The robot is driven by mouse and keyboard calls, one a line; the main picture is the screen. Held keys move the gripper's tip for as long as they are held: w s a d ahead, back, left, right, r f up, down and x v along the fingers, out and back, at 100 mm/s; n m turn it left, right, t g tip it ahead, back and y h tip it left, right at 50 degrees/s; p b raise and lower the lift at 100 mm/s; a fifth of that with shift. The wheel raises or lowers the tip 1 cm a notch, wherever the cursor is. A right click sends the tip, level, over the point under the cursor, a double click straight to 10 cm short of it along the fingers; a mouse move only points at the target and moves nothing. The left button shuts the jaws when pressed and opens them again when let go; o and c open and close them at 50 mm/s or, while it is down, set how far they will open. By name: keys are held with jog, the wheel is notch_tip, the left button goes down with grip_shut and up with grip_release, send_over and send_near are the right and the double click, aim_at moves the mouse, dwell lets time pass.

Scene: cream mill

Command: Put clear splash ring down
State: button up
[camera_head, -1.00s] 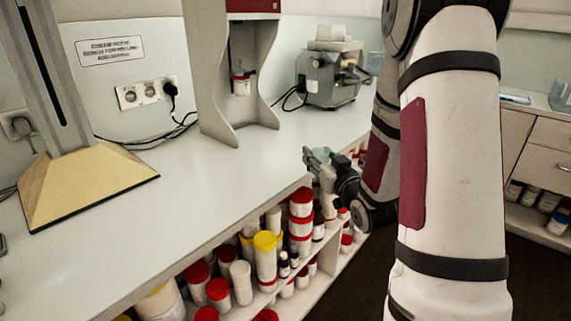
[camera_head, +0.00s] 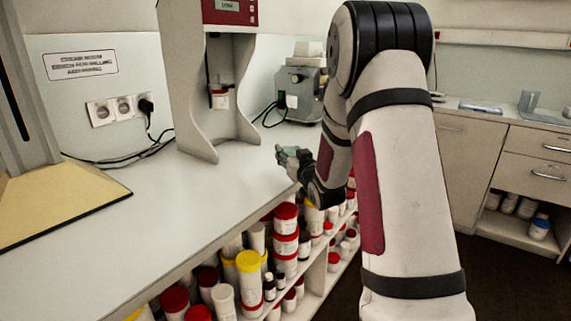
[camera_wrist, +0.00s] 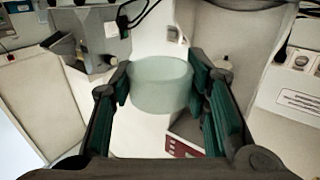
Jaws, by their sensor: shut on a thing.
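The clear splash ring (camera_wrist: 160,86) is a pale greenish, see-through short cylinder. In the wrist view it sits between the two green-padded fingers of my gripper (camera_wrist: 165,92), which is shut on it. In the head view my gripper (camera_head: 286,156) is at the front edge of the white counter (camera_head: 160,195), at about the height of its top. The ring is too small there to make out clearly against the fingers.
The cream mill (camera_head: 215,90) with a red display panel stands on the counter behind my gripper. A grey-green machine (camera_head: 300,92) is further back. Tubs with red and yellow lids (camera_head: 249,280) fill the shelves below. The counter's middle is clear.

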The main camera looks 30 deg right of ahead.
jog(key=shift+w+d+f, duration=0.1)
jog(key=shift+w+f, duration=0.05)
jog(key=shift+w, duration=0.45)
jog(key=shift+w+f, duration=0.1)
jog(key=shift+w, duration=0.45)
notch_tip(320, 180, down, 3)
jog(key=shift+f+b, duration=0.2)
jog(key=shift+b, duration=0.2)
jog(key=shift+r, duration=0.1)
jog(key=shift+s+f+b, duration=0.1)
jog(key=shift+f+b, duration=0.4)
